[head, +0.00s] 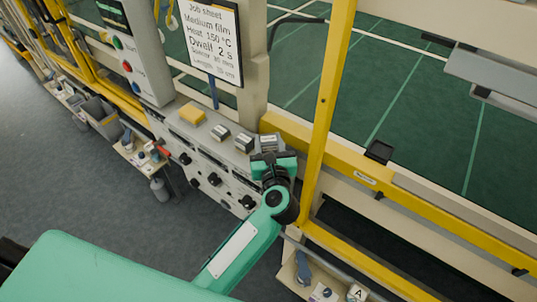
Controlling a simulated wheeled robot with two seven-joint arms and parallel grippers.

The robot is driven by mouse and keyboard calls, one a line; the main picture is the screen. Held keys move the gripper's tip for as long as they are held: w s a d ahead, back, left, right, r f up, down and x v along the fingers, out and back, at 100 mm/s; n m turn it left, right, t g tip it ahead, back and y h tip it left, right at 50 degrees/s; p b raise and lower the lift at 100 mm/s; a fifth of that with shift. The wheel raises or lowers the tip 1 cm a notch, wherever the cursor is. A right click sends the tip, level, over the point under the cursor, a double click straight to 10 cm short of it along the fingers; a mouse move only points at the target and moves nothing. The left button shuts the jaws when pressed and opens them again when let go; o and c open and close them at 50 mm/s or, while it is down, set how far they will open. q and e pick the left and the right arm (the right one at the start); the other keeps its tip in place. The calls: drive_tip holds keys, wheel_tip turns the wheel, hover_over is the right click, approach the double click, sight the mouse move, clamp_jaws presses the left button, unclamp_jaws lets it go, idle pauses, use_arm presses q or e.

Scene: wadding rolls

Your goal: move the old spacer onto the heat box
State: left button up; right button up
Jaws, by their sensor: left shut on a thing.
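The beige-grey box with black knobs (205,172), which I take for the heat box, stands below the job sheet. My left gripper (270,157) is at the right end of its top, shut on a small silver-grey block (268,141), likely the old spacer. The fingers and wrist hide part of the block, and I cannot tell whether it touches the box top. Two similar small grey blocks lie to its left, one nearer (244,143) and one farther (220,132). My right gripper is not in view.
A yellow block (192,113) lies on the left of the box top. A job sheet (210,40) stands behind. A yellow upright post (327,100) rises just right of my gripper. A yellow rail (420,205) runs right. A small wooden shelf (142,160) is at left.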

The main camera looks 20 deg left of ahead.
use_arm(q)
drive_tip(key=shift+f+b, duration=1.15)
drive_tip(key=shift+f, duration=0.7)
drive_tip(key=shift+f, duration=0.15)
drive_tip(key=o, duration=1.1)
drive_tip(key=shift+c, duration=0.2)
